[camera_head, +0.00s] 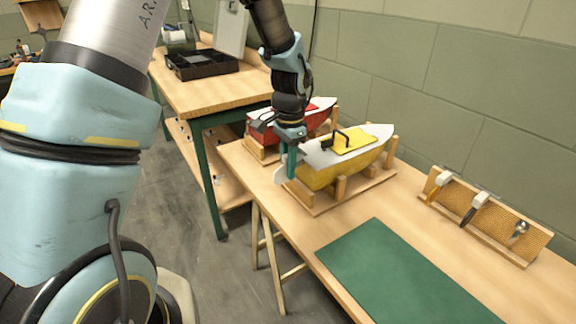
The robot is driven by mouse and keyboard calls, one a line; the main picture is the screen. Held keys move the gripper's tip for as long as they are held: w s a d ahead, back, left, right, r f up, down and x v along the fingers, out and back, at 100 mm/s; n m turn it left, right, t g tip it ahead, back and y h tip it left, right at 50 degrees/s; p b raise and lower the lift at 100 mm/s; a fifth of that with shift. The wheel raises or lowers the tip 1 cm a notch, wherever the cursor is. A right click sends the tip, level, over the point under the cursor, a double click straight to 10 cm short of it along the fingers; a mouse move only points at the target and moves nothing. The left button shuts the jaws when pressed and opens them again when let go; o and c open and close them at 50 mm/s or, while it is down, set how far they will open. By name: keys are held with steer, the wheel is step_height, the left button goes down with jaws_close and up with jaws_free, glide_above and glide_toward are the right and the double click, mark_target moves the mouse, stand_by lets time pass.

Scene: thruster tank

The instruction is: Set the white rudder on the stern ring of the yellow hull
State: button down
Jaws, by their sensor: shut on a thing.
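The yellow hull (318,179) rests in a wooden cradle on the bench, with a white deck and a yellow hatch with a dark handle. Its stern faces left, toward my gripper (291,172). My gripper points down at the stern and is shut on the white rudder (280,174), a small pale piece showing just left of the fingers. The rudder is close beside the stern; I cannot tell whether it touches the hull. The stern ring is not distinguishable, hidden by the fingers and rudder.
A red hull (258,136) in its own cradle stands just behind my gripper. A green mat (400,278) lies bare in front. A wooden rack (484,216) with several tools stands at right. A black tray (203,65) is on the far table.

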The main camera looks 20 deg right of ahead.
steer(key=c, duration=0.7)
jaws_free()
steer(key=shift+o, duration=0.2)
steer(key=shift+r, duration=0.1)
steer(key=shift+r+p, duration=3.2)
steer(key=shift+r, duration=0.75)
